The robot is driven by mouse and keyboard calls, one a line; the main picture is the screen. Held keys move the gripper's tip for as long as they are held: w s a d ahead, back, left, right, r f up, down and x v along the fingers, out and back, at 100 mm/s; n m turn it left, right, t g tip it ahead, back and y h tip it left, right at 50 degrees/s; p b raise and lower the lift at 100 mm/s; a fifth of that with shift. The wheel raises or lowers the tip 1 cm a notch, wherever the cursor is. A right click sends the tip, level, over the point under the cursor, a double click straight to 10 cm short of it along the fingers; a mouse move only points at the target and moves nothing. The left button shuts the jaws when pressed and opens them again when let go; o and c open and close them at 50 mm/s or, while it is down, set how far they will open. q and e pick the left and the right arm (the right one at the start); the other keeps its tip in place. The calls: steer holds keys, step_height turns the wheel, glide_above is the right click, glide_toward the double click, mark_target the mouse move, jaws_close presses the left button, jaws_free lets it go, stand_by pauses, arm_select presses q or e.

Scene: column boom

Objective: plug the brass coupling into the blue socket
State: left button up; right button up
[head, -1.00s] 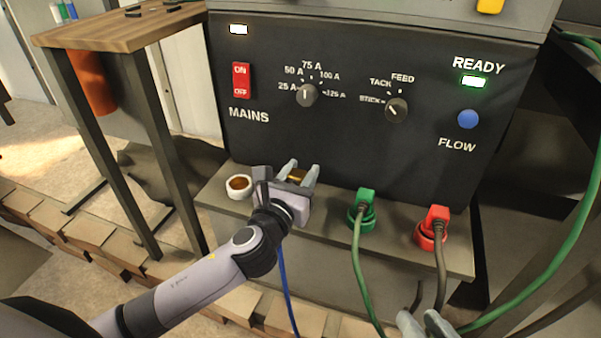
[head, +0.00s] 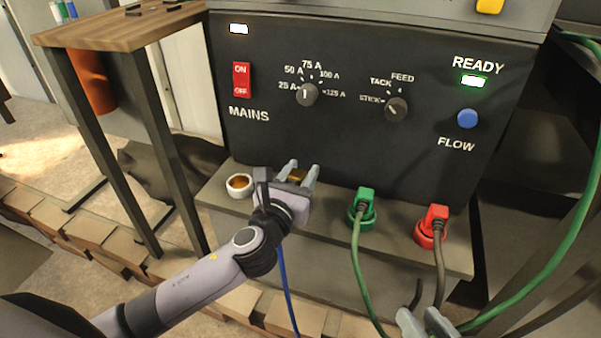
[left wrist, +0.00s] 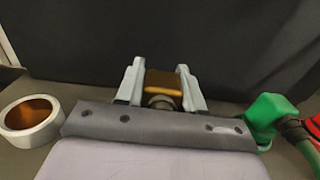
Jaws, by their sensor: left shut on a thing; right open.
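The brass coupling (head: 297,177) is between the fingers of my left gripper (head: 301,172), which is shut on it above the ledge at the front of the black machine. The coupling also shows in the left wrist view (left wrist: 164,84), between the two pale fingers. A blue cable (head: 285,285) hangs below the gripper. I see no blue socket in either view; the hand hides part of the ledge, and I cannot tell whether the coupling touches anything beneath it. My right gripper (head: 428,322) is open and empty at the bottom edge of the head view.
A green plug (head: 365,197) and a red plug (head: 436,215), both with cables, stand in same-coloured sockets on the ledge to the right. A white ring with a brown inside (head: 239,185) sits at the left. A wooden-topped table (head: 115,30) stands farther left.

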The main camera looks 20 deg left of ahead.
arm_select(q)
steer(key=shift+f, duration=0.4)
steer(key=o, duration=0.9)
steer(key=shift+c, duration=0.2)
steer(key=shift+s, duration=0.1)
steer(key=shift+s+a+p, duration=0.2)
steer(key=shift+s+p, duration=0.4)
steer(key=shift+s, duration=1.95)
steer(key=s, duration=0.5)
steer(key=shift+s+a+p, duration=0.2)
steer(key=shift+s+p, duration=0.15)
steer(key=shift+p, duration=0.05)
